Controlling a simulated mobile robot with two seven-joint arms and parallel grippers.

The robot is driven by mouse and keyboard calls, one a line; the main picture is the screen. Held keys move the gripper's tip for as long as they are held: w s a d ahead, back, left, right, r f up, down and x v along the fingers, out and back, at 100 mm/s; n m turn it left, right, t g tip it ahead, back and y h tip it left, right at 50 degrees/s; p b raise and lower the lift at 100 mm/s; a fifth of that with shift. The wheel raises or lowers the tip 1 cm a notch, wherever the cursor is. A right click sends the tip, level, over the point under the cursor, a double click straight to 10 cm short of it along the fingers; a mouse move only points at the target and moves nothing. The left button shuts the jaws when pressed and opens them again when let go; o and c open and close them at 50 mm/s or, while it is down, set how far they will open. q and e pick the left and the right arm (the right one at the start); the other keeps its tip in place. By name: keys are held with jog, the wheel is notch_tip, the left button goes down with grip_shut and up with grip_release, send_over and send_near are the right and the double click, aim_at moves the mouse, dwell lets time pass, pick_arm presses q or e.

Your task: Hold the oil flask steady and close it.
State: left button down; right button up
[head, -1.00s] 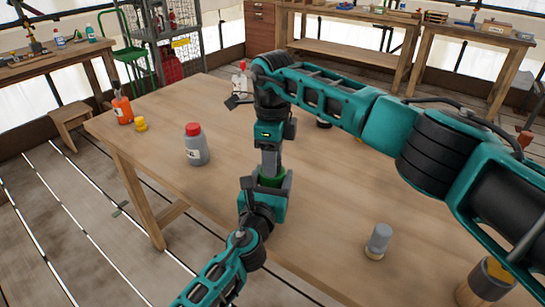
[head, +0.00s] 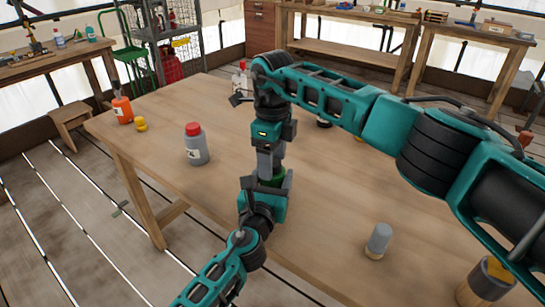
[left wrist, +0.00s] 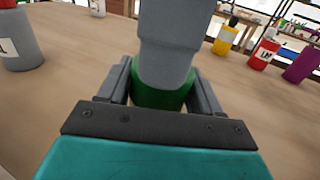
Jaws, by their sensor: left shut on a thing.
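The oil flask, a green body (head: 271,182), stands on the wooden table near its front edge. It shows in the left wrist view (left wrist: 160,97) with its upper part covered by a grey finger. My left gripper (head: 264,190) is shut around the flask from the front; its two fingers (left wrist: 163,92) sit on either side of the green body. My right gripper (head: 270,158) points straight down onto the flask's top, its grey fingers reaching the green. The flask's mouth and any lid are hidden, so I cannot tell what is between those fingers.
A grey bottle with a red cap (head: 195,144) stands left of the grippers. An orange bottle (head: 122,108) and a small yellow piece (head: 140,124) are at the far left. A grey-topped container (head: 378,241) stands at the front right. The table (head: 320,215) between is clear.

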notch_tip(320, 180, up, 12)
dwell(0.7)
pick_arm(q)
jog(key=shift+c, duration=0.5)
grip_release()
jog(key=p+v, duration=0.1)
jog(key=v, duration=1.2)
pick_arm(e)
jog(key=shift+r, duration=0.6)
pick_arm(q)
jog(key=shift+d, duration=0.1)
